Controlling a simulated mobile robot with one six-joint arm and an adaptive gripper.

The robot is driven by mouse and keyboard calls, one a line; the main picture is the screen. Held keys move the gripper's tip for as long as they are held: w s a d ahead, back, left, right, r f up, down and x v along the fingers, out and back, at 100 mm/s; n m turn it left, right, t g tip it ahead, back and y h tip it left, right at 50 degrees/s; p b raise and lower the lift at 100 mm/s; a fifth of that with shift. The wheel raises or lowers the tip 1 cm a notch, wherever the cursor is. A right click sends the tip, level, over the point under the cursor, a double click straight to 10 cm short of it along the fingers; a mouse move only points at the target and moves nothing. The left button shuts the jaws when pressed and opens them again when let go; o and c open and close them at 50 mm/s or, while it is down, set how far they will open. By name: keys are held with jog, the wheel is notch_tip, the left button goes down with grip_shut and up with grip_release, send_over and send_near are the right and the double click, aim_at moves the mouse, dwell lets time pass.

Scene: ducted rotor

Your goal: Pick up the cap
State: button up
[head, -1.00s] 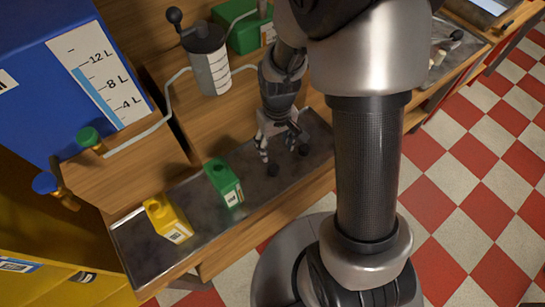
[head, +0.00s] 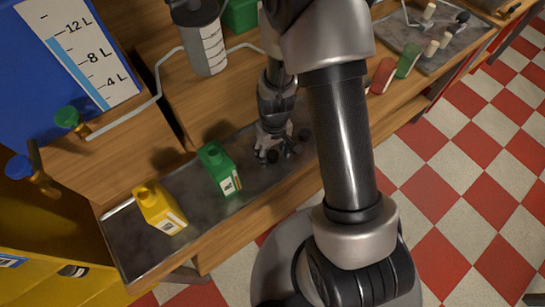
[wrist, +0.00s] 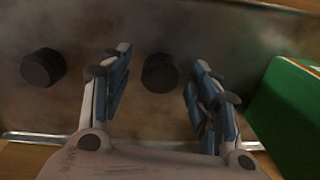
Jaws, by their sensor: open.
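Two small black caps lie on the dark metal tray (head: 130,240). One cap (wrist: 160,73) sits between my fingers in the wrist view, with a gap on either side. The other cap (wrist: 42,67) is outside the left finger; in the head view it is to the right of my gripper (head: 305,134). My gripper (head: 276,153) is open and low over the tray, with its fingers either side of the nearer cap and nothing gripped. In the head view the fingers partly hide that cap.
An open green bottle (head: 220,170) stands on the tray close to the gripper, right of the right finger in the wrist view. An open yellow bottle (head: 158,208) stands further left. Pipes and a graduated cylinder (head: 203,45) are behind. Red and green pieces (head: 395,68) lie right.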

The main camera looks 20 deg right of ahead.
jog(key=shift+c, duration=0.5)
jog(key=c, duration=0.7)
